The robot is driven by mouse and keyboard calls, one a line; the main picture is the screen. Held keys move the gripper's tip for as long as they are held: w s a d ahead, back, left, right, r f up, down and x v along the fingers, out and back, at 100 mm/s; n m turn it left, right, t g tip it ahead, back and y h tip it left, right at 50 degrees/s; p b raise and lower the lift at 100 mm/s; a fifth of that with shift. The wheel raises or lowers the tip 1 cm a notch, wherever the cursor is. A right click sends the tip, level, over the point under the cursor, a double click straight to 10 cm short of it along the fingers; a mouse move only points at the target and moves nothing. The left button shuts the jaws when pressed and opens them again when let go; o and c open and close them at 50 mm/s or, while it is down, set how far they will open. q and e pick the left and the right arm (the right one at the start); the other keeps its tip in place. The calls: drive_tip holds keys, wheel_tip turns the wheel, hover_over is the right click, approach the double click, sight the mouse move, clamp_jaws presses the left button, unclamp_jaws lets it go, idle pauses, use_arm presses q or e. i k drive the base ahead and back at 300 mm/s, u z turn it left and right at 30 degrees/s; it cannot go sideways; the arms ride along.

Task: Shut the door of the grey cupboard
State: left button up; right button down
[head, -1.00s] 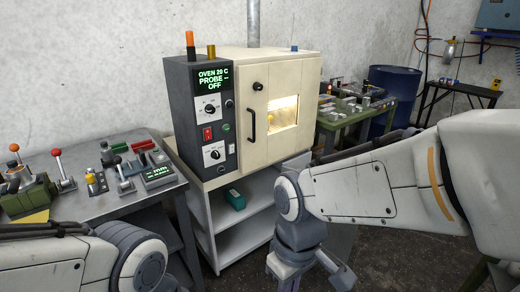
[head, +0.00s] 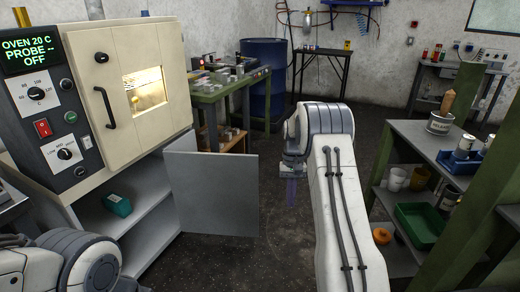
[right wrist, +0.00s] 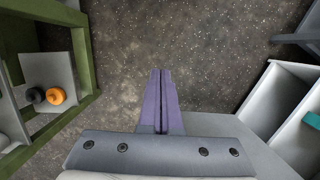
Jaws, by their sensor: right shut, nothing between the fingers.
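The grey cupboard (head: 148,225) stands under the cream oven at the left of the head view, its front open. Its flat grey door (head: 212,195) stands swung outward on the right side of the opening. A teal box (head: 118,205) sits on the inner shelf. In the right wrist view the cupboard (right wrist: 284,100) is at the right edge, and the door (right wrist: 240,145) seems to be the grey panel beside the gripper. My right gripper (head: 291,195) is shut and empty, hanging right of the door's free edge, apparently apart from it; its purple fingers (right wrist: 161,90) point over floor. My left gripper is out of view.
The oven (head: 130,90) sits on top of the cupboard. A green workbench (head: 222,90) with metal parts and a blue drum (head: 264,80) stand behind. A green-framed shelf unit (head: 440,160) stands at the right. The dark floor (head: 285,260) between is clear.

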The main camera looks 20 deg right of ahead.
sight(213, 193)
drive_tip(key=z, duration=0.2)
drive_tip(key=i, duration=1.55)
drive_tip(key=u, duration=0.1)
